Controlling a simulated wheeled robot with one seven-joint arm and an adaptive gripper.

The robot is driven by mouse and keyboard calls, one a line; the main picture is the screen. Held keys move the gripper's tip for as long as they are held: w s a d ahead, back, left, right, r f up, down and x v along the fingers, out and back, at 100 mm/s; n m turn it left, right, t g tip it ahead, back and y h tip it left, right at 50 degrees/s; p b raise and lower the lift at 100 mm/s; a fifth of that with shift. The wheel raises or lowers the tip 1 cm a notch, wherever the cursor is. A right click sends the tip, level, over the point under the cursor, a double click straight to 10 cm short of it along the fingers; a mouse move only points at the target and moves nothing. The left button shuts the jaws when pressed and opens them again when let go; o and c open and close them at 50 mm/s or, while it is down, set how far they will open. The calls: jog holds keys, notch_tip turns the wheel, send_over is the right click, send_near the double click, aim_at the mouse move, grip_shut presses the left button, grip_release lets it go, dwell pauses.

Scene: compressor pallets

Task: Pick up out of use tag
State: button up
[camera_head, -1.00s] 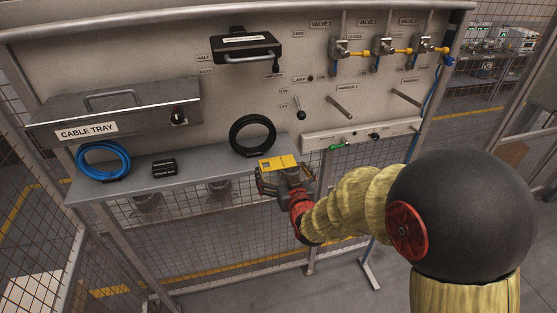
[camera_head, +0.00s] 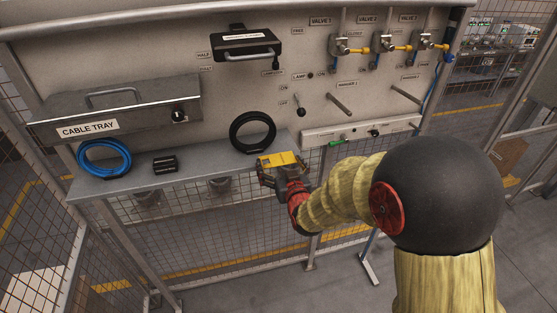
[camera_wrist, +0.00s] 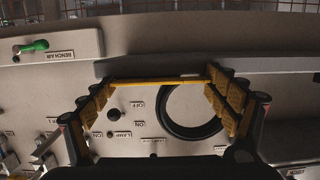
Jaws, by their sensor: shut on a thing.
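The out of use tag (camera_head: 280,159) is a flat yellow plate with a dark mark near its left end. My gripper (camera_head: 282,166) is shut on it at the right end of the grey shelf. In the wrist view the tag (camera_wrist: 160,80) shows edge-on as a thin yellow strip between the two fingers of my gripper (camera_wrist: 160,84). I cannot tell for sure whether the tag still touches the shelf.
The grey shelf (camera_head: 200,163) holds a black coil (camera_head: 236,134), a small black block (camera_head: 165,163) and a blue coil (camera_head: 82,160). The cable tray box (camera_head: 60,113) is above at left. Two pegs, including one (camera_head: 340,104), and a lever (camera_head: 300,108) stick out of the panel.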

aim_at(281, 164)
jog(key=shift+r, duration=0.1)
jog(key=shift+r, duration=0.2)
jog(key=r, duration=0.1)
jog(key=r+b, duration=0.1)
jog(key=r, duration=0.1)
jog(key=shift+d+r, duration=0.1)
jog(key=shift+d, duration=0.2)
jog(key=d+r+b, duration=0.1)
jog(key=d+r, duration=0.2)
jog(key=d, duration=0.1)
jog(key=s+d+r, duration=0.1)
jog(key=d+r, duration=0.2)
jog(key=d, duration=0.2)
jog(key=d+r+b, duration=0.1)
jog(key=d+r, duration=0.2)
jog(key=d, duration=0.1)
jog(key=shift+s+d+r+b, duration=0.1)
jog(key=shift+s+d+b, duration=0.1)
jog(key=shift+b, duration=0.1)
